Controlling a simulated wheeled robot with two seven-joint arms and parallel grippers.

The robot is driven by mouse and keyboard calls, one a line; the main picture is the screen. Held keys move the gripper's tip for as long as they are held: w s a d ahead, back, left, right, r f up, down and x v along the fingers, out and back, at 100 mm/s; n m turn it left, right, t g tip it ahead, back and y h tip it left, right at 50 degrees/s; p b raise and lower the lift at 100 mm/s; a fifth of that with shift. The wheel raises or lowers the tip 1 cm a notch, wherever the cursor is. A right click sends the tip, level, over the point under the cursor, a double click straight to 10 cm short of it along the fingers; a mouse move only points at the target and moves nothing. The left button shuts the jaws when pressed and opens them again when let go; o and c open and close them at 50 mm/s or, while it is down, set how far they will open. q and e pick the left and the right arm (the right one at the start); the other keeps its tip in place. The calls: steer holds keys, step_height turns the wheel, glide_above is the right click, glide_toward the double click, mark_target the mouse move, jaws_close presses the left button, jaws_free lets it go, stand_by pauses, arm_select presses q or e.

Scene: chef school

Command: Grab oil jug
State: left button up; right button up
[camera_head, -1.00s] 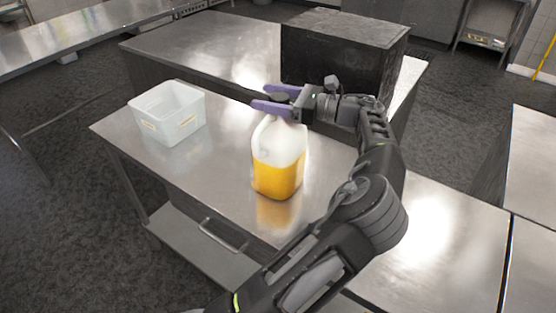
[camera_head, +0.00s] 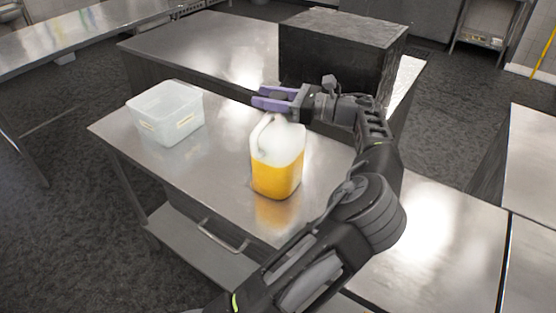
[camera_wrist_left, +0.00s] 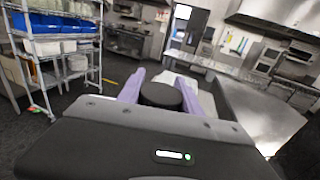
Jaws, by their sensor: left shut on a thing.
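The oil jug (camera_head: 278,172) is a translucent white jug with yellow-orange oil in its lower part. It stands upright on the steel table (camera_head: 215,170), with its handle toward the left. My left gripper (camera_head: 266,96) is at the top of the jug, its purple fingers shut on the dark cap. In the left wrist view the round black cap (camera_wrist_left: 161,95) sits between the two fingers, and the white jug body is mostly hidden below. My right gripper is not in view.
A clear, empty plastic bin (camera_head: 168,112) stands left of the jug on the same table. A large dark box (camera_head: 338,60) stands behind my left wrist on the table behind. Steel table surface is free between bin and jug and in front of the jug.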

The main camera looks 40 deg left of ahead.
arm_select(q)
jaws_close()
steer(key=shift+w+r, duration=0.1)
steer(key=shift+r, duration=0.15)
steer(key=shift+r, duration=0.5)
step_height(320, 180, up, 9)
stand_by(1.1)
